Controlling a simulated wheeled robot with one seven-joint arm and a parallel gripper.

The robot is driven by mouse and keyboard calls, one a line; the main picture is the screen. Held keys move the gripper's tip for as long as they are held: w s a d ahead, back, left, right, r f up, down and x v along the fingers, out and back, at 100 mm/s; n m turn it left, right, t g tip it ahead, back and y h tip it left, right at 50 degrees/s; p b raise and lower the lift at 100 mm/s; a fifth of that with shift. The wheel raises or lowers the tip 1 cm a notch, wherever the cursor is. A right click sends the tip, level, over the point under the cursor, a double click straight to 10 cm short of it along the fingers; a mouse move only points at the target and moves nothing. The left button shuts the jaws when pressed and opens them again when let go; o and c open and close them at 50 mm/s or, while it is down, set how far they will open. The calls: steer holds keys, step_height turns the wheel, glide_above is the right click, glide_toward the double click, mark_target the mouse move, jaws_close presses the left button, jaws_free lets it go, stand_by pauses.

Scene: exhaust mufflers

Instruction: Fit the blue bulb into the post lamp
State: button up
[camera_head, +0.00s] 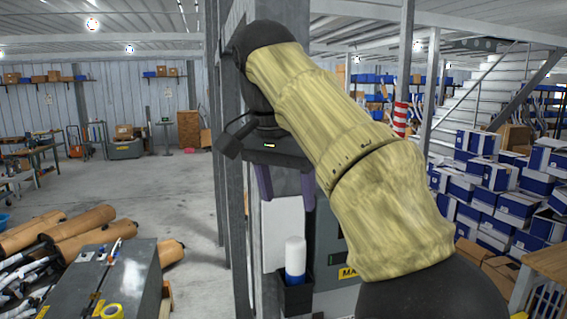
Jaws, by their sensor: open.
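My gripper (286,190) hangs in front of a grey steel post, its two purple fingers apart and pointing down. I see nothing held between them. Below the fingers, a white cylinder with a blue lower part (295,258) stands upright in a dark holder (296,297). I cannot tell whether this is the blue bulb, a lamp or a bottle. No other blue bulb or post lamp can be made out. My arm hides part of the middle and right of the view.
A grey bench (135,280) with tools and yellow tape is at lower left, beside tan mufflers (75,232). Steel posts (233,210) stand close by the gripper. Blue-and-white boxes (510,205) are stacked at right. The floor (160,190) at left is mostly clear.

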steer(key=p+v, duration=0.2)
steer(key=v, duration=0.1)
steer(key=shift+s+a+r, duration=0.1)
steer(key=shift+s+r, duration=0.05)
steer(key=shift+r, duration=0.1)
stand_by(0.7)
steer(key=shift+f, duration=0.1)
